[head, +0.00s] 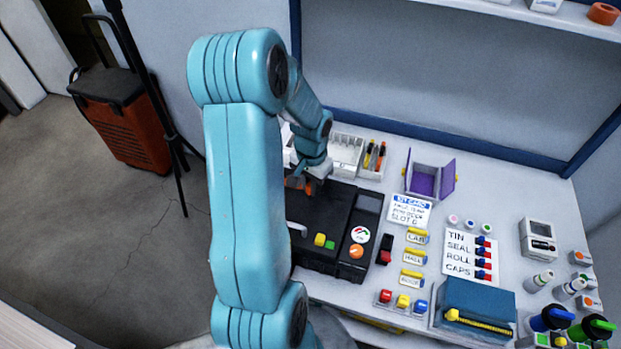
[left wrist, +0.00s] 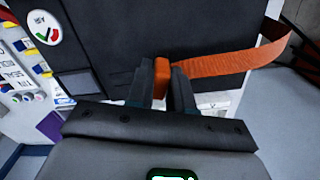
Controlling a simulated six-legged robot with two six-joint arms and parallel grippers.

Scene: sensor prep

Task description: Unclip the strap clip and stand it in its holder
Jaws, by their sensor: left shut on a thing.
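My left gripper (head: 309,185) is at the far left part of the black case (head: 325,213) in the head view. In the left wrist view its two dark fingers (left wrist: 162,84) are shut on a small orange clip (left wrist: 162,69). An orange strap (left wrist: 232,65) runs from beside the clip to the right, over the case's edge (left wrist: 200,80). I cannot tell whether clip and strap are still joined. In the head view the arm and gripper hide most of the clip. I cannot tell which thing is the clip's holder. My right gripper is not in view.
A white slotted rack (head: 346,150) and a tray with pens (head: 374,158) stand behind the case. An open purple box (head: 425,182) is farther right. Labels, buttons (head: 403,301) and a blue box (head: 478,303) crowd the right side of the bench.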

